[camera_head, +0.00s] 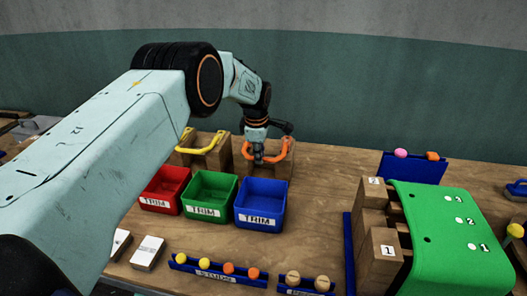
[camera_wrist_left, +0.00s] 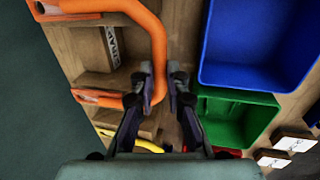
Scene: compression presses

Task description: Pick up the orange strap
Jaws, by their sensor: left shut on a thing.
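The orange strap (camera_head: 288,150) is a bent, handle-like band at a wooden block stand behind the blue bin. My left gripper (camera_head: 259,158) reaches down from above and is shut on the orange strap. In the left wrist view, the orange strap (camera_wrist_left: 157,45) runs between the two fingers of the left gripper (camera_wrist_left: 163,80). Its flat ends appear to lie at the wooden stand (camera_wrist_left: 90,55); I cannot tell whether they touch it. My right gripper is not in view.
A yellow strap (camera_head: 204,147) sits on the stand to the left. Red (camera_head: 163,207), green (camera_head: 209,213) and blue (camera_head: 260,222) TRIM bins stand in front. A green press cover (camera_head: 450,240) with numbered wooden blocks (camera_head: 383,255) is at right. The wall is close behind.

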